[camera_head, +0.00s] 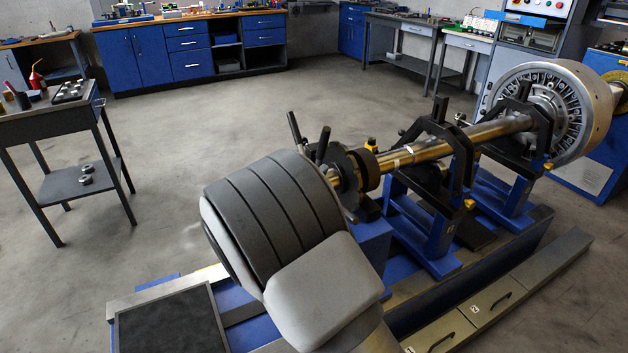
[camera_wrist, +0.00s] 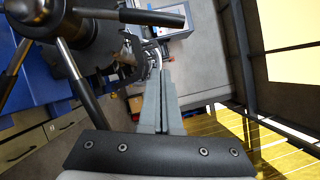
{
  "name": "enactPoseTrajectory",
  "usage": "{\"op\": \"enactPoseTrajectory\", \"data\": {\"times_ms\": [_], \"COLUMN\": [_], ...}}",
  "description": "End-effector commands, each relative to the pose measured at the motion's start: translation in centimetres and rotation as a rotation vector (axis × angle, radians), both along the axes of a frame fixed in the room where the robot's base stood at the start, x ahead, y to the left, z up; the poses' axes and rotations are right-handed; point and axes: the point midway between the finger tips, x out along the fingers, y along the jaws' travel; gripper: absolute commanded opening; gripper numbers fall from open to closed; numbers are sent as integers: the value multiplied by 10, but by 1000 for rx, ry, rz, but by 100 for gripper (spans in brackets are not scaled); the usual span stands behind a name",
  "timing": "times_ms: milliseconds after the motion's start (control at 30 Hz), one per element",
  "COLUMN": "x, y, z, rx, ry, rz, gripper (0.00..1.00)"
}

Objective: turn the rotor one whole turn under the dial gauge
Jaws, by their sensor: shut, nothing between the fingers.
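The rotor (camera_head: 480,133) is a long bare metal shaft lying level, with a large finned disc (camera_head: 556,105) at its far right end. At its near end is a dark hub with black-handled spokes (camera_head: 299,133), partly hidden behind my arm in the head view. In the wrist view the spoked hub (camera_wrist: 88,38) fills the upper left, its black handles reaching outward. My gripper (camera_wrist: 161,75) is shut and empty, its fingers to the right of the spokes and seemingly apart from them. It is hidden in the head view. I cannot make out the dial gauge.
Blue stands (camera_head: 425,215) with black bearing clamps carry the shaft. A grey bed with drawers (camera_head: 490,300) runs along the front right. A small dark cart (camera_head: 60,122) stands at left, and blue cabinets (camera_head: 200,48) line the back. The floor between is clear.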

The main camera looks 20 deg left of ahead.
Motion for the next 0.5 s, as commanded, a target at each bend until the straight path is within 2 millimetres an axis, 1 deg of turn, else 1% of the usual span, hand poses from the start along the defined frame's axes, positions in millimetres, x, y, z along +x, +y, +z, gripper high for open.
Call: {"op": "enactPoseTrajectory", "data": {"times_ms": [33,267,333,500], "x": [12,59,63,72], "y": [-6,-24,-13,1], "z": [-1,5,9,15], "rx": [2,1,2,0], "ry": [-3,-3,-2,-1], "rz": [-3,-5,2,1], "gripper": [0,0,0,0]}}
